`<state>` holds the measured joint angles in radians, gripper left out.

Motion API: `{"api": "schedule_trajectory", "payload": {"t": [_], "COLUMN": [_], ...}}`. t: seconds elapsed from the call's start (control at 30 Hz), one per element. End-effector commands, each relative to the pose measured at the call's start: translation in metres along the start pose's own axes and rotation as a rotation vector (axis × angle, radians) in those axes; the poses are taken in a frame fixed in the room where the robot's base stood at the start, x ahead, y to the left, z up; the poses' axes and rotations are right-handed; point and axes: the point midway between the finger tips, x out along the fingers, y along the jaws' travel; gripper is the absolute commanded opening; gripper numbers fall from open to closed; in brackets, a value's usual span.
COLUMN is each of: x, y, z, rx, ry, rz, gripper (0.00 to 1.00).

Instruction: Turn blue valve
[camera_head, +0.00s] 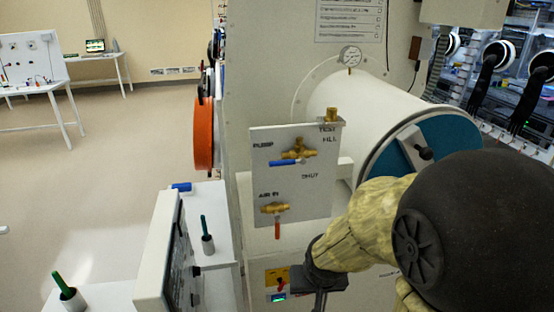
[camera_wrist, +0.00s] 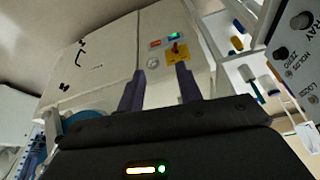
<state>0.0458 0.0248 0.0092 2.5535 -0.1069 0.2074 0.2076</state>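The blue valve handle (camera_head: 285,163) lies nearly level under a brass valve body (camera_head: 299,150) labelled PUMP. It is on the white valve panel (camera_head: 322,185) at the middle of the head view. My gripper (camera_head: 319,298) is below and right of the panel, apart from the blue handle. In the wrist view, my two gripper fingers (camera_wrist: 160,80) stand apart with nothing between them, so it is open. They point toward a cabinet face. I cannot tell whether the blue valve shows in the wrist view.
A red handle (camera_head: 278,229) hangs down under the AIR IN valve. A yellow switch plate (camera_wrist: 178,53) with a red switch is beyond my fingers. A large white cylinder (camera_head: 362,115) with a blue door is behind the panel. A tilted instrument box (camera_head: 160,252) stands at left.

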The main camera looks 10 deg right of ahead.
Motion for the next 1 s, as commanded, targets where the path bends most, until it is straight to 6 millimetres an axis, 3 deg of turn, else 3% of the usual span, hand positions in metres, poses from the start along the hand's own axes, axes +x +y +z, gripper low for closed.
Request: {"api": "schedule_trajectory", "payload": {"t": [0.27, 0.5, 0.73, 0.9, 1.0], "x": [-0.027, -0.064, -0.112, -0.138, -0.143], "y": [0.028, 0.034, 0.028, 0.023, 0.021], "z": [-0.091, -0.152, -0.185, -0.191, -0.191], "rx": [0.375, 0.689, 0.957, 1.075, 1.100], "ry": [0.328, 0.514, 0.505, 0.422, 0.394], "rz": [-0.097, -0.396, -0.801, -1.021, -1.072], "gripper": [0.35, 0.35, 0.35, 0.35, 0.35]}}
